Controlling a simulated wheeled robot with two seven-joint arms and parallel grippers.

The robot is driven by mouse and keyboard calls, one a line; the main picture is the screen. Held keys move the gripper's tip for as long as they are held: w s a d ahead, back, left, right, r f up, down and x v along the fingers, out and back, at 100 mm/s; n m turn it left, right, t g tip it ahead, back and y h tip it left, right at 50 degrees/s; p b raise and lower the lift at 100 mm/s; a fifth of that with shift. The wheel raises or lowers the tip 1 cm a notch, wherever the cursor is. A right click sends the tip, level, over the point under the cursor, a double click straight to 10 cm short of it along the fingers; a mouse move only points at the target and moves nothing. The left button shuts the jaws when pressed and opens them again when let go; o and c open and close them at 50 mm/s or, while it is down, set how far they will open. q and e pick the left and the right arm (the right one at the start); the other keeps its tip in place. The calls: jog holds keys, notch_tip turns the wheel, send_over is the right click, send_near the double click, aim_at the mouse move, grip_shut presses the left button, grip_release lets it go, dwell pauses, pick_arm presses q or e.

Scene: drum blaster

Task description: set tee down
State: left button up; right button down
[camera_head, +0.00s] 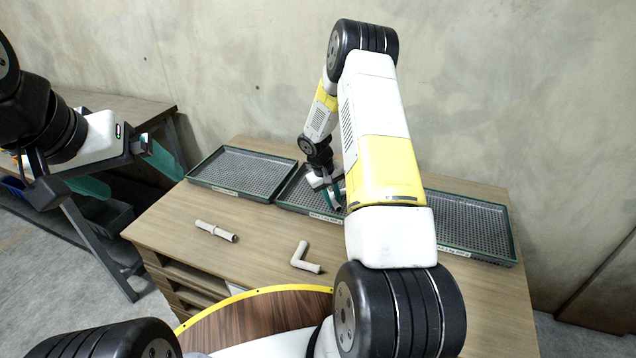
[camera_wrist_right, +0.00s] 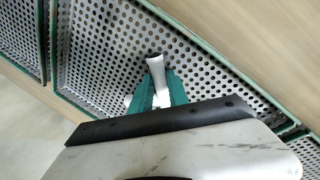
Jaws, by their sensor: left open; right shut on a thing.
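The tee (camera_wrist_right: 156,70) is a pale pipe fitting, seen in the right wrist view between the teal fingers of my right gripper (camera_wrist_right: 160,90). The gripper is shut on it, over the perforated floor of the middle tray (camera_wrist_right: 100,45). I cannot tell whether the tee touches the tray floor. In the head view my right gripper (camera_head: 336,195) reaches down into the middle tray (camera_head: 291,196), and my own arm hides part of that tray. My left gripper (camera_head: 124,172) is open and empty, away to the left of the table.
A straight pale pipe (camera_head: 216,231) and an elbow pipe (camera_head: 304,259) lie on the wooden table (camera_head: 262,240) in front of the trays. A left tray (camera_head: 240,172) and a right tray (camera_head: 470,225) look empty where visible. A concrete wall stands behind.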

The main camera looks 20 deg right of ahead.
jog(key=shift+f, duration=0.25)
jog(key=shift+s+f, duration=0.2)
jog(key=shift+f, duration=0.2)
jog(key=c, duration=1.3)
grip_release()
jog(key=s+a+r+t+y, duration=0.1)
jog(key=s+a+r, duration=0.15)
jog(key=r, duration=0.85)
jog(key=s+a+r, duration=0.2)
jog(key=s+r, duration=0.2)
jog(key=r, duration=0.6)
jog(key=s+a+r+t+y, duration=0.1)
jog(key=s+a+r, duration=0.25)
jog(key=r, duration=0.75)
jog(key=s+a+r+t+y, duration=0.1)
jog(key=s+a+r, duration=0.1)
jog(key=s, duration=0.4)
jog(key=s+a+r+t+y, duration=0.1)
jog(key=s+r, duration=0.2)
jog(key=s, duration=0.4)
jog(key=s+a+r+m+t+y, duration=0.1)
jog(key=s+a+r, duration=0.1)
jog(key=s, duration=0.5)
jog(key=shift+s+a+r+t, duration=0.1)
jog(key=shift+a+r+t, duration=0.1)
jog(key=shift+r, duration=0.2)
jog(key=shift+s+a+r+t, duration=0.1)
jog(key=shift+r+t, duration=0.1)
jog(key=shift+r, duration=0.15)
